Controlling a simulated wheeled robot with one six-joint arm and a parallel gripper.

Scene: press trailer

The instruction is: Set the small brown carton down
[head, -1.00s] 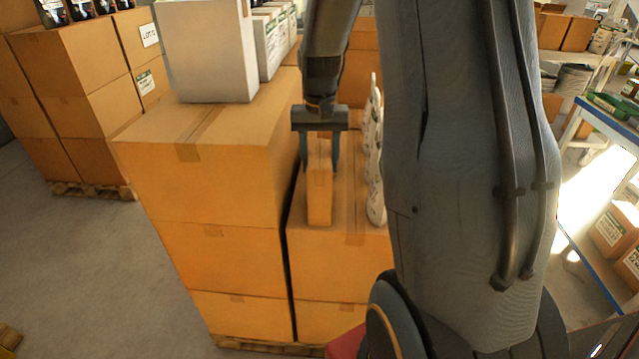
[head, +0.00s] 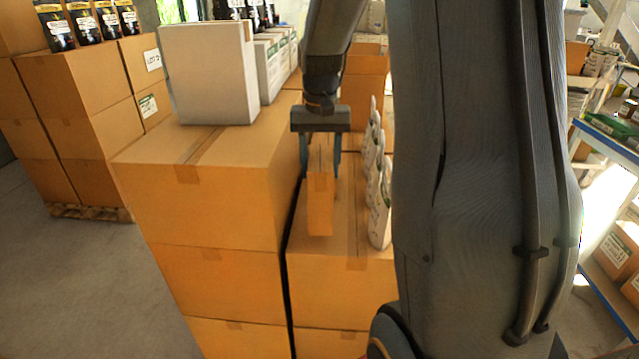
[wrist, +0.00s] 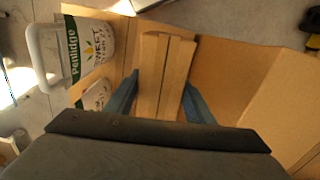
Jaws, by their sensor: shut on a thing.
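The small brown carton (head: 320,205) is upright between the fingers of my gripper (head: 320,165), over the top of the right-hand stack of large brown boxes (head: 345,275). In the wrist view the carton (wrist: 164,75) shows its taped top, with a blue finger of my gripper (wrist: 160,100) on each side. My gripper is shut on it. I cannot tell whether the carton's underside touches the box top.
A taller box stack (head: 215,200) stands close on the left, with a white box (head: 208,75) on top. White labelled containers (head: 380,190) stand in a row just right of the carton; one white tub (wrist: 85,50) shows in the wrist view. Box top in front is clear.

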